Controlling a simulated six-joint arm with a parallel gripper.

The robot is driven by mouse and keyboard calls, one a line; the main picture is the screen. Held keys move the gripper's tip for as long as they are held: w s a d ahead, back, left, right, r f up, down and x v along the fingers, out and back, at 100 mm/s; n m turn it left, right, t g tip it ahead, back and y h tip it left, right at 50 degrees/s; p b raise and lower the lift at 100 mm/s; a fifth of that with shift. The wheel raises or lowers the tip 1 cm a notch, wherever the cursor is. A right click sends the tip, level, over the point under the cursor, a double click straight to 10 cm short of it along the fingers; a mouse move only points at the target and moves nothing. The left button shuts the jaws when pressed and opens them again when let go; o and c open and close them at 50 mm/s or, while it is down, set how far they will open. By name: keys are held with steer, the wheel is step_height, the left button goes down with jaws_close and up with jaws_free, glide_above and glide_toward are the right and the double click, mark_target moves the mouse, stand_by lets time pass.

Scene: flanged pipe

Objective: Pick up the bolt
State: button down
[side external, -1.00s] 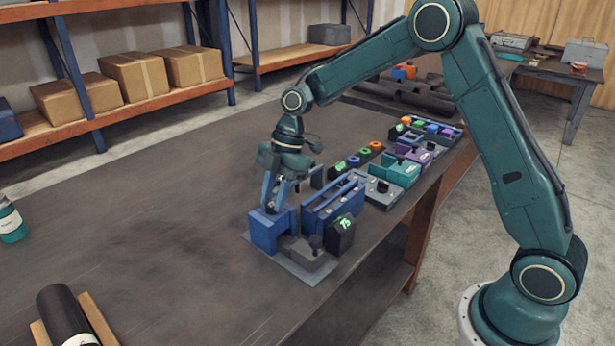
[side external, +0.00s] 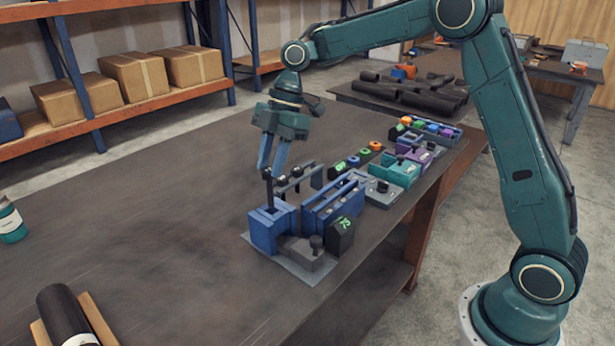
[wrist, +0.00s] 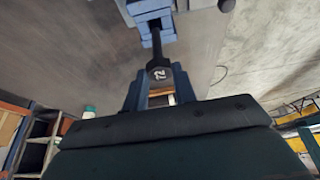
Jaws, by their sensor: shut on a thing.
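The black bolt (side external: 269,193) hangs upright below my gripper (side external: 270,173) in the side view. My gripper is shut on its head. The bolt's shank is directly over the blue holder block (side external: 266,236), and I cannot tell whether its tip is still inside the opening. In the wrist view the bolt's head (wrist: 160,73) carries white marks and sits between the blue fingers of my gripper (wrist: 158,82). The shank points away toward the blue holder (wrist: 150,8).
A blue slotted rack (side external: 333,207) and a black block with a green label (side external: 341,236) stand right of the holder. Several coloured fixtures (side external: 393,172) line the table's right side. A dark cylinder (side external: 66,315) lies front left. The table's (side external: 140,215) left middle is clear.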

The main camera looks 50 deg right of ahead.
steer(key=shift+r, duration=0.7)
steer(key=shift+d, duration=0.1)
steer(key=s+d, duration=0.2)
steer(key=d, duration=0.8)
steer(key=s+d, duration=0.3)
steer(key=d, duration=0.7)
steer(key=shift+a+f, duration=0.1)
stand_by(0.4)
steer(key=shift+f, duration=1)
steer(key=shift+f, duration=0.25)
steer(key=shift+f, duration=1.95)
steer(key=shift+f, duration=1.1)
stand_by(0.4)
